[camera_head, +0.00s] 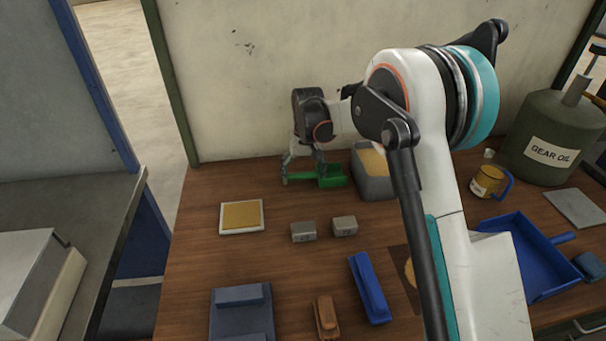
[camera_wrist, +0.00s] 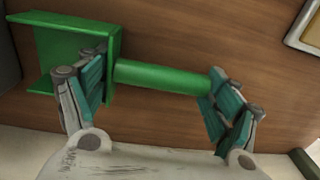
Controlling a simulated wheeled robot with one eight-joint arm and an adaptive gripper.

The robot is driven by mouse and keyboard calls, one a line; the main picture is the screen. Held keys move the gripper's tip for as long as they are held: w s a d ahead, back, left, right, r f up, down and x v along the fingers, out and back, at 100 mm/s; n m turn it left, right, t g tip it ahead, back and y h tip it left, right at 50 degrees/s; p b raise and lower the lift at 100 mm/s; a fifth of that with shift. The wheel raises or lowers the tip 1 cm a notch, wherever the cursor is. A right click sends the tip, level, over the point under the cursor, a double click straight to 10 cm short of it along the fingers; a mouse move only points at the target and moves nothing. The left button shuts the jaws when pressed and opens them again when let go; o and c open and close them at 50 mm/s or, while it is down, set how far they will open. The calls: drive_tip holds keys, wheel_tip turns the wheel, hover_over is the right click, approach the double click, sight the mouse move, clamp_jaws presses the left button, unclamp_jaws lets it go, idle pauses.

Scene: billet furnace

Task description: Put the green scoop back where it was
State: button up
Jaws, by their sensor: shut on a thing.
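The green scoop (camera_head: 331,178) lies low over the wooden table's back edge, just left of a grey bin (camera_head: 378,190) with yellowish contents. My gripper (camera_head: 303,177) comes down on it from above. In the wrist view the scoop's square pan (camera_wrist: 70,55) is at the left, and its round handle points right. One finger of my gripper (camera_wrist: 160,92) is against the pan's handle side and the other at the handle's far end, so it is shut on the scoop lengthwise. Whether the scoop touches the table cannot be told.
A white-rimmed tray with a yellow fill (camera_head: 223,231) and two small grey blocks (camera_head: 303,233) (camera_head: 344,226) lie in front. A blue dustpan (camera_head: 525,262), yellow mug (camera_head: 488,181) and oil can (camera_head: 553,135) stand right. A wall rises directly behind the table.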

drive_tip(key=o, duration=1.4)
drive_tip(key=shift+f, duration=0.1)
wheel_tip(320, 180, up, 12)
drive_tip(key=p, duration=0.4)
drive_tip(key=s+d+r+t, duration=0.2)
drive_tip(key=s+d+r, duration=0.55)
drive_tip(key=r, duration=0.25)
drive_tip(key=s+d+r+m+t, duration=0.1)
drive_tip(key=s+d+r+t, duration=0.15)
drive_tip(key=s+d, duration=0.5)
drive_tip(key=s+d+r+m+t, duration=0.1)
drive_tip(key=s+d+r, duration=0.3)
drive_tip(key=s, duration=0.7)
drive_tip(key=s+d+f+t, duration=0.1)
drive_tip(key=s+d+f, duration=0.1)
drive_tip(key=s, duration=0.3)
drive_tip(key=s+d+f, duration=0.2)
drive_tip(key=s+f, duration=0.2)
drive_tip(key=s, duration=0.1)
drive_tip(key=shift+d+t+h, duration=0.25)
drive_tip(key=shift+t+h, duration=0.05)
drive_tip(key=shift+t, duration=0.05)
